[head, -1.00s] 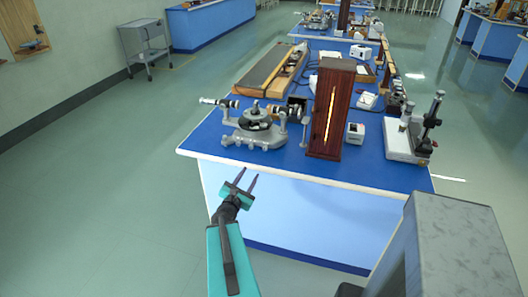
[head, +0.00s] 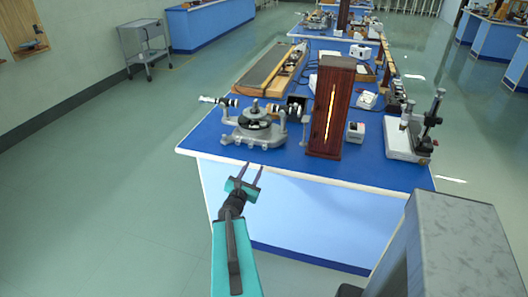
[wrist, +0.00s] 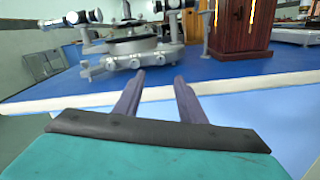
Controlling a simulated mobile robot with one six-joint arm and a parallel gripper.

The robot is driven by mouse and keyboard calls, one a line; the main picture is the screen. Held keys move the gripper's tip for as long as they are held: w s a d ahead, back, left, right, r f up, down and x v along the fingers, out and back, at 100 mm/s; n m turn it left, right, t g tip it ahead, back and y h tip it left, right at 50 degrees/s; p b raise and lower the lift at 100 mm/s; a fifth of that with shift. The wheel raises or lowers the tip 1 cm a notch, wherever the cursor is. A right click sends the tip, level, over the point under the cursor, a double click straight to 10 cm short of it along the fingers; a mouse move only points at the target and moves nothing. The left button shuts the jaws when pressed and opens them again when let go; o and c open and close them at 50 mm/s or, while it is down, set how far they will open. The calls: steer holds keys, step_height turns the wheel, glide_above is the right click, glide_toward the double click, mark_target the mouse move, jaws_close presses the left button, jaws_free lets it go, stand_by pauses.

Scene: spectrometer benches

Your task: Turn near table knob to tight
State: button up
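A grey spectrometer (head: 254,124) with a round dark central table and side telescopes stands near the front left corner of the blue bench. It also shows in the wrist view (wrist: 130,48), above and ahead of my fingers. Small silvery knobs show low on its near side in the wrist view (wrist: 84,68); which one is the table knob I cannot tell. My gripper (head: 254,166) is open and empty, just off the bench's near edge, below and in front of the spectrometer. Its two fingers (wrist: 156,84) point toward the instrument and touch nothing.
A tall wooden lamp box (head: 331,110) with a glowing slit stands right of the spectrometer. A long wooden case (head: 262,72) lies behind. The bench's front left corner (head: 190,147) is bare.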

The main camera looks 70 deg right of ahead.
mark_target(264, 148)
steer(key=d+b, duration=0.2)
steer(key=b, duration=0.2)
steer(key=shift+d+f, duration=0.1)
steer(key=shift+d, duration=0.05)
steer(key=shift+d, duration=0.1)
steer(key=shift+d+b, duration=0.35)
steer(key=shift+b, duration=0.65)
steer(key=d+b, duration=0.1)
steer(key=b, duration=0.1)
steer(key=shift+w+b, duration=0.1)
steer(key=shift+b, duration=0.3)
steer(key=d+b, duration=0.1)
steer(key=b, duration=0.5)
steer(key=shift+d, duration=0.35)
steer(key=d+b, duration=0.1)
steer(key=b, duration=0.3)
steer(key=shift+d+r, duration=0.35)
steer(key=shift+d, duration=0.25)
steer(key=shift+w+d, duration=0.1)
steer(key=shift+d, duration=2.1)
